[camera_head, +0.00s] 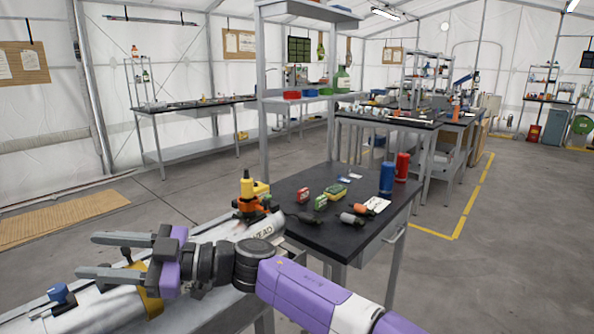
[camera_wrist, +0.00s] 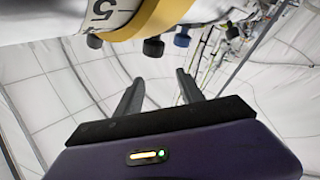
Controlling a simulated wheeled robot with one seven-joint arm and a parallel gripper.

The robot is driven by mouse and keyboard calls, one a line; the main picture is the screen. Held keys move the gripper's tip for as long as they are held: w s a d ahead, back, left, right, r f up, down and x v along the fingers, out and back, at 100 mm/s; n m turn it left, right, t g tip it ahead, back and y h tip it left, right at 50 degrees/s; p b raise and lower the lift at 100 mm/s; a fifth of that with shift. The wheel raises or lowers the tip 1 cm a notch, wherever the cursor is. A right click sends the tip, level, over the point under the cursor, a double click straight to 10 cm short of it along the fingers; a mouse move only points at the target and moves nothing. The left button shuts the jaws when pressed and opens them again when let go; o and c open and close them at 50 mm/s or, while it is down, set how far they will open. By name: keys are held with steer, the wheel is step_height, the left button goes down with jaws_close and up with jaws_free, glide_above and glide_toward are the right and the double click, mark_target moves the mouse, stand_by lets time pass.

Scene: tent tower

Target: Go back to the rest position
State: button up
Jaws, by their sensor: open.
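My gripper (camera_head: 100,256) is at the lower left of the head view, at the end of my purple and dark grey arm. Its two grey fingers are spread apart and point left, with nothing between them. It hangs in front of a long white cylinder (camera_head: 215,232) with a yellow band (camera_head: 151,300), and hides part of it. In the wrist view the fingers (camera_wrist: 160,90) are also apart and empty. The white cylinder (camera_wrist: 118,17) and its yellow band (camera_wrist: 170,17) cross the top of that view, beyond the fingertips.
A black-topped table (camera_head: 290,196) right of my arm holds a blue cylinder (camera_head: 387,178), a red cylinder (camera_head: 403,167) and several small parts. Open floor (camera_head: 480,270) lies to the right.

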steer(key=s+d+r+m+t+y+p, duration=0.1)
steer(key=s+d+r+m+t+y, duration=0.15)
steer(key=s+m+t+y, duration=0.4)
steer(key=s+d+f+m+t+h+p, duration=0.1)
steer(key=s+d+f+m+t+h, duration=0.25)
steer(key=d+m+t+h, duration=0.5)
steer(key=s+d+f+m+t+h, duration=0.25)
steer(key=d+f+t+h, duration=0.2)
steer(key=d, duration=0.65)
steer(key=s+d+f+m+t+h+p, duration=0.1)
steer(key=s+d+f+m+t+h, duration=0.1)
steer(key=d+f+m+t+h, duration=0.6)
steer(key=s+d+f+g+h+p, duration=0.1)
steer(key=s+d+g, duration=0.3)
steer(key=s+d, duration=0.6)
steer(key=s+d+f+g+h+p, duration=0.1)
steer(key=s+d+g+h, duration=0.3)
steer(key=s+d, duration=0.7)
steer(key=s+f, duration=0.1)
steer(key=s, duration=0.2)
steer(key=shift+d+f, duration=0.15)
steer(key=shift+f, duration=0.2)
steer(key=shift+r+n+g+h+p, duration=0.2)
steer(key=shift+n+g+h+p, duration=0.05)
steer(key=shift+p, duration=0.15)
